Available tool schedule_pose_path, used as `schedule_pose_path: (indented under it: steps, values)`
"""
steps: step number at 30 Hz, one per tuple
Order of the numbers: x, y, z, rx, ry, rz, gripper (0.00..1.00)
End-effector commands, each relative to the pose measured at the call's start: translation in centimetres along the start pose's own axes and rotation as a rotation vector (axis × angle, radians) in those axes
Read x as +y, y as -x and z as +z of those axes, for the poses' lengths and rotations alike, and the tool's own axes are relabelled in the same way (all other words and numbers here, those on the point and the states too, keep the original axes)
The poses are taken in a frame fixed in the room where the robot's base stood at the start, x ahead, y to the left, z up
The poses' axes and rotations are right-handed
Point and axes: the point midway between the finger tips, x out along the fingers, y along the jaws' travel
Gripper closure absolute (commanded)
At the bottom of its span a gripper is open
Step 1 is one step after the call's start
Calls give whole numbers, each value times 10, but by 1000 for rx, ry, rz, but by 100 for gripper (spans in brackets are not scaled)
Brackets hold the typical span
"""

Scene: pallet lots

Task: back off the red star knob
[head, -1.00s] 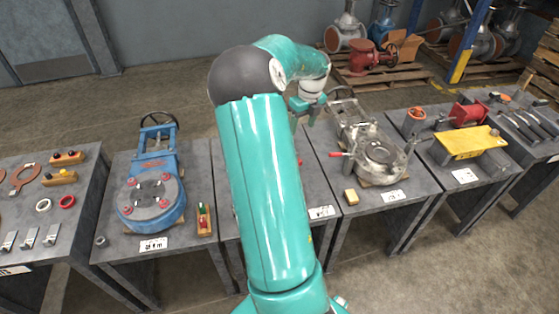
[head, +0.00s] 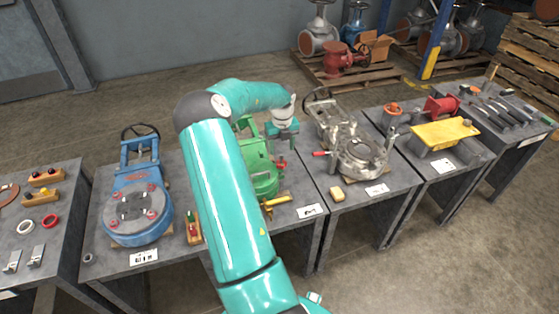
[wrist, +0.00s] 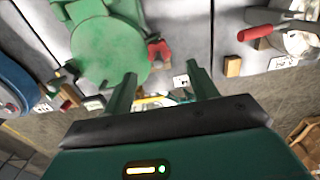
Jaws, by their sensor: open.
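A red knob (wrist: 158,50) sits at the right side of a green valve body (wrist: 108,45) in the wrist view; its star shape is not clear. In the head view the red knob (head: 281,163) shows small at the green valve body's (head: 262,172) right side, just below my gripper (head: 281,143). In the wrist view my gripper (wrist: 161,80) has its two fingers spread with nothing between them. The knob lies beyond the fingertips, between their lines and apart from them. My arm hides the left part of the green body in the head view.
A blue valve (head: 138,205) stands on the bench to the left. A grey valve (head: 362,155) with a red-handled lever stands on the bench to the right. A yellow tool (head: 276,202) and a white label (head: 311,211) lie near the green valve's front edge.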

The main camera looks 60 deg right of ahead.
Motion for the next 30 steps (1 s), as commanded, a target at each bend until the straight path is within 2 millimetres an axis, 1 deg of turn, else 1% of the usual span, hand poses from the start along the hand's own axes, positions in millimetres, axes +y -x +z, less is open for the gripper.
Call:
schedule_pose_path:
  steps: [1,3,6,10,12,15,22,23,27,29,30]
  values:
    - [0,-12,-1,4,0,0,42]
    - [1,-26,-1,4,2,0,42]
    - [2,-44,-1,3,3,-1,42]
    - [4,-62,0,2,3,0,42]
    - [5,-68,0,1,5,-1,42]
    - [6,-72,0,0,6,0,42]
    - [6,-72,0,0,6,0,42]
    - [6,-72,0,0,6,0,44]
    - [6,-72,0,0,6,0,71]
    - [6,-72,0,0,6,0,83]
    - [6,-72,0,0,6,0,87]
